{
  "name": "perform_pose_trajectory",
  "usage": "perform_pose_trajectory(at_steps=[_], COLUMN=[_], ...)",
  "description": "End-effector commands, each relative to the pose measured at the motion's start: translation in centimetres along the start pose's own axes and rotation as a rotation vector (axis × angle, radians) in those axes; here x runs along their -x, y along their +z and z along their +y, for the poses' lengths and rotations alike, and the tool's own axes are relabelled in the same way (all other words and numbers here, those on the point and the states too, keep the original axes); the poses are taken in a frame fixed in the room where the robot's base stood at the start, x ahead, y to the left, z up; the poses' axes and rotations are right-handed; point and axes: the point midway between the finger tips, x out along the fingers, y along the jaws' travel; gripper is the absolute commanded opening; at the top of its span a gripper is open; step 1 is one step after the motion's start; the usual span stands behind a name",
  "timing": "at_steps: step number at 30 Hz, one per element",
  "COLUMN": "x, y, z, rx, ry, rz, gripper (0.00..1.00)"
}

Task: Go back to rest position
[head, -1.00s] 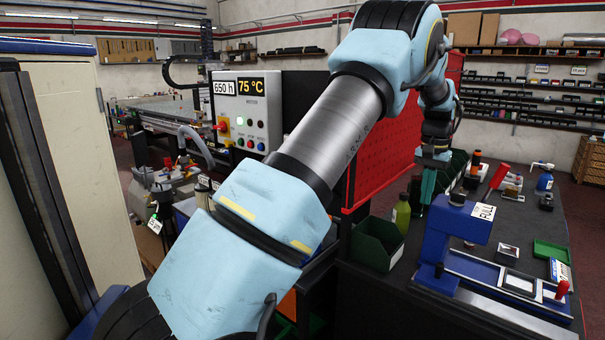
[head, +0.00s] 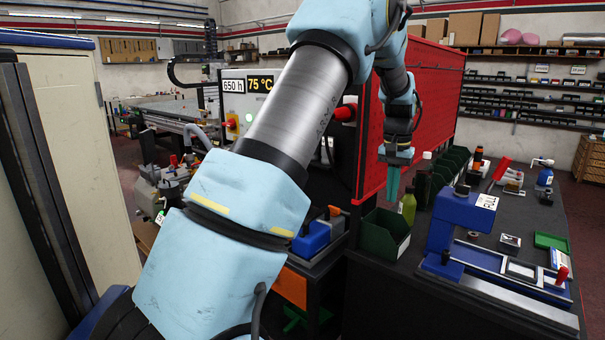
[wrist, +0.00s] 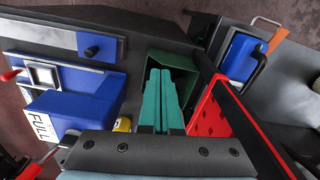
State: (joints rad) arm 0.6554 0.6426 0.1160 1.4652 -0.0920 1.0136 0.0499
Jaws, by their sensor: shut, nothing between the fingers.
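My gripper (head: 392,198) hangs from my blue arm, fingers pointing down, in front of the red perforated panel (head: 425,105) and left of the yellow-green bottle (head: 408,207). Its teal fingers are together with nothing between them. In the wrist view my gripper (wrist: 161,74) points toward the dark green bin (wrist: 186,78), which lies below it. The same green bin (head: 383,236) stands on the dark bench's near left corner in the head view. The fingers look apart from the bin.
The red panel's edge (wrist: 207,118) is close beside my fingers in the wrist view. A blue press with a FULL label (head: 455,220) stands on the bench right of the bin. A machine with a control box (head: 236,95) stands behind my arm. The bench (head: 520,215) has some bare room.

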Motion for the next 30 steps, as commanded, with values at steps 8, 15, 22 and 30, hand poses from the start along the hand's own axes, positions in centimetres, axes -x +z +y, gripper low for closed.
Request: perform_pose_trajectory(at_steps=[8, 15, 22, 30], x=[-0.6, -2.5, -4.5, -5.0], y=[7.8, 21.2, 31.1, 33.6], z=[-7.8, -13.7, -14.6, -14.3], rx=[0.15, 0.332, 0.44, 0.465], ry=[0.0, -0.016, -0.038, -0.044], rz=[0.031, 0.079, 0.11, 0.116], gripper=[0.0, 0.0, 0.0, 0.0])
